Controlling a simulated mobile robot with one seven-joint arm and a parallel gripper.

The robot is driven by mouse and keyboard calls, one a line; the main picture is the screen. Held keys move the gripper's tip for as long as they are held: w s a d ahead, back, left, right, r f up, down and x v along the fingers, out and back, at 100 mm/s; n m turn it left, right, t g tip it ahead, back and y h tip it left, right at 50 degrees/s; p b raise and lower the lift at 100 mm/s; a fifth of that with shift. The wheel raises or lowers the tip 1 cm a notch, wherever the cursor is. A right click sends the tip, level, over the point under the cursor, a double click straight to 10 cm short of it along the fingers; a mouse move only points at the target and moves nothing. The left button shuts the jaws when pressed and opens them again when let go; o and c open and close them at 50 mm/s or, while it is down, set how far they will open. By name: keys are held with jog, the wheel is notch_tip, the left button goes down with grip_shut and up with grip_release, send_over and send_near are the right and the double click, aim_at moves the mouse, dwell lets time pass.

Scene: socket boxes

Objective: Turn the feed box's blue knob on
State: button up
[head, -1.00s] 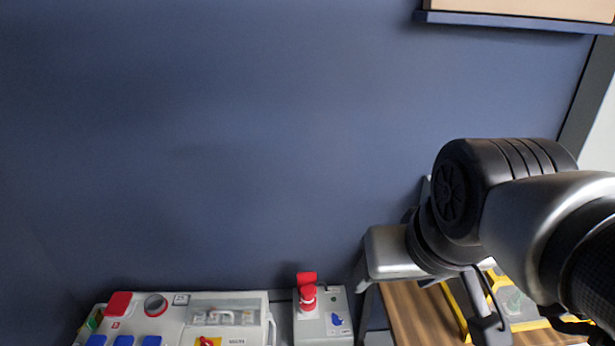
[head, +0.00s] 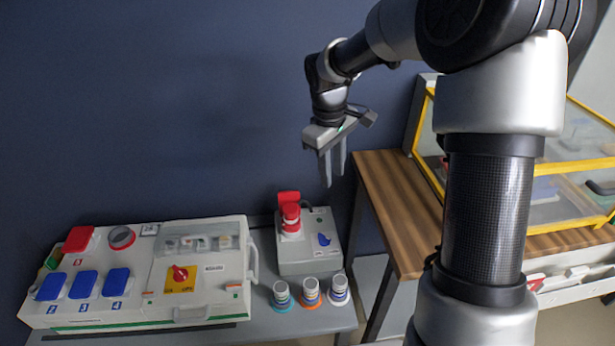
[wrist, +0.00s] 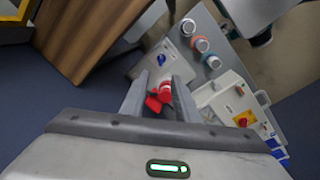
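The feed box (head: 296,258) is a small grey box on the low grey table, with a red plug and socket (head: 290,213) on its top left. Its blue knob (head: 323,240) is on the top face at the right, and it also shows in the wrist view (wrist: 161,59). The knob's exact turn is too small to tell. My gripper (head: 332,180) hangs above and slightly right of the box, fingers pointing down, apart from it. In the wrist view the two fingers (wrist: 160,95) are spread, with the red plug seen between them and nothing held.
A large white socket box (head: 130,275) with blue covers and a red knob (head: 180,273) stands at the left. Three round connectors (head: 310,291) stand in front of the feed box. A wooden table (head: 385,190) with a yellow-framed case (head: 560,200) is at the right.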

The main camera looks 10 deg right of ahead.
jog(key=n+y+b, duration=0.1)
jog(key=b, duration=0.1)
send_over(324, 237)
notch_tip(324, 237, down, 12)
jog(key=r, duration=0.1)
jog(key=shift+g, duration=0.4)
notch_tip(324, 237, down, 17)
jog(key=b, duration=0.4)
jog(key=shift+w+d+f, duration=0.1)
jog(key=shift+f, duration=0.1)
jog(key=shift+c, duration=0.4)
grip_shut()
